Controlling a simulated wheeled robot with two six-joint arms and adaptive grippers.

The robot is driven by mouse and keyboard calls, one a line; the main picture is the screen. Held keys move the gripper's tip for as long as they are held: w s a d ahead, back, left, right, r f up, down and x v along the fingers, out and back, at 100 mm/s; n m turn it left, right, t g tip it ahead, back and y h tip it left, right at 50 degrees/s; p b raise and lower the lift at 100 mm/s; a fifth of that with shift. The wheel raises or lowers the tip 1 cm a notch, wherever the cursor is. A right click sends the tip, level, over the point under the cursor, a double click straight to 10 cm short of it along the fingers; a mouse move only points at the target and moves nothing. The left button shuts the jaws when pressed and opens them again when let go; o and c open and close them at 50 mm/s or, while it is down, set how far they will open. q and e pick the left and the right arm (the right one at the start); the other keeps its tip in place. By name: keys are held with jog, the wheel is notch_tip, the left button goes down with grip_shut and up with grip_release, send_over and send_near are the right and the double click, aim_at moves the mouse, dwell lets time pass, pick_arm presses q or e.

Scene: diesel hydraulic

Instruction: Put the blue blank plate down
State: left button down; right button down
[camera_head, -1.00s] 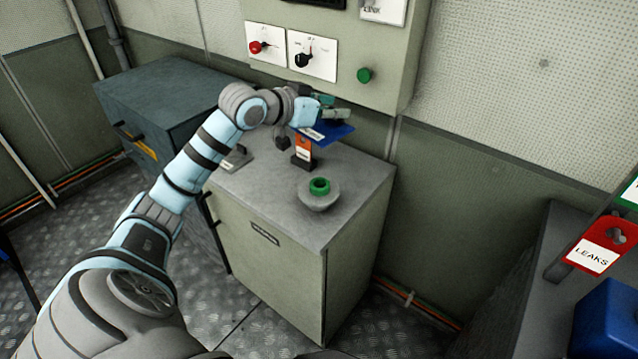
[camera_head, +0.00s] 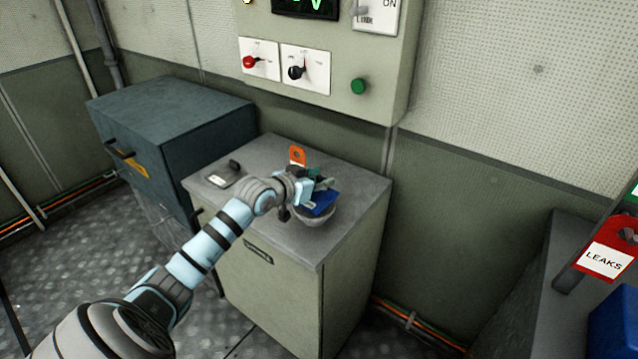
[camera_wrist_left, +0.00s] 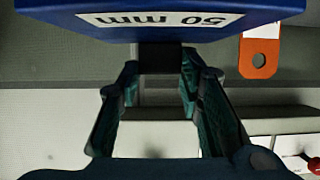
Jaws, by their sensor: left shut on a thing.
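My left gripper (camera_head: 316,187) is shut on the blue blank plate (camera_head: 321,205) and holds it over the grey bowl (camera_head: 322,220) on the cabinet top. From the head I cannot tell whether the plate touches the bowl. In the left wrist view the plate (camera_wrist_left: 60,16) fills the top edge, with an upside-down "50 mm" label, and the gripper's teal fingers (camera_wrist_left: 160,80) reach to it. The gripper and plate hide most of the bowl and its inside. My right gripper is not in view.
The grey-topped cabinet (camera_head: 355,190) has clear room at its right and front. An orange tag (camera_head: 297,154) stands behind the gripper; a small plate with a dark knob (camera_head: 222,177) lies left. A control panel (camera_head: 340,100) hangs behind. A red LEAKS tag (camera_head: 607,248) is far right.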

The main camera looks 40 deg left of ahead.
pick_arm(q)
jog(key=c, duration=1.1)
grip_release()
jog(key=shift+r, duration=0.1)
jog(key=p+v, duration=0.7)
jog(key=v, duration=0.5)
jog(key=shift+d, duration=0.1)
